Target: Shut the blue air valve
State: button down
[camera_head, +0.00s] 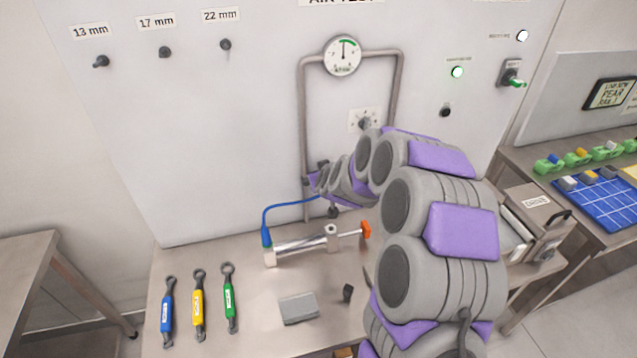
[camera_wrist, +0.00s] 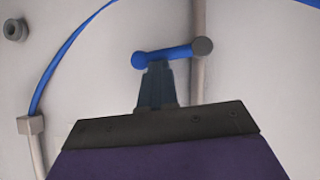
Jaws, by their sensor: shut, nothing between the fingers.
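The blue air valve shows in the wrist view as a blue lever (camera_wrist: 172,53) with a rounded blue end at left and a grey hub at right. The lever lies nearly level, its right end slightly higher, in front of an upright grey pipe (camera_wrist: 199,85). My gripper (camera_wrist: 157,68) is shut and empty, its dark fingertips just below the lever's left part. I cannot tell whether they touch it. In the head view my gripper (camera_head: 318,178) is at the pipework on the panel, and my arm hides most of the valve.
A blue hose (camera_head: 285,205) runs to a metal cylinder (camera_head: 295,248) with an orange end on the bench. A round gauge (camera_head: 343,55) sits above. Blue, yellow and green tools (camera_head: 199,305) and a grey block (camera_head: 298,307) lie at the front left.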

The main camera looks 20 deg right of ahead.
jog(key=d+f+m+y+b, duration=0.1)
jog(key=b, duration=0.1)
jog(key=shift+b, duration=0.4)
jog(key=shift+a+y, duration=0.1)
jog(key=shift+y, duration=0.2)
jog(key=w+r+p+v, duration=0.1)
jog(key=r+p+v, duration=0.1)
jog(key=v, duration=1)
jog(key=shift+r+p, duration=0.35)
jog(key=shift+r, duration=0.15)
jog(key=shift+w+a, duration=0.1)
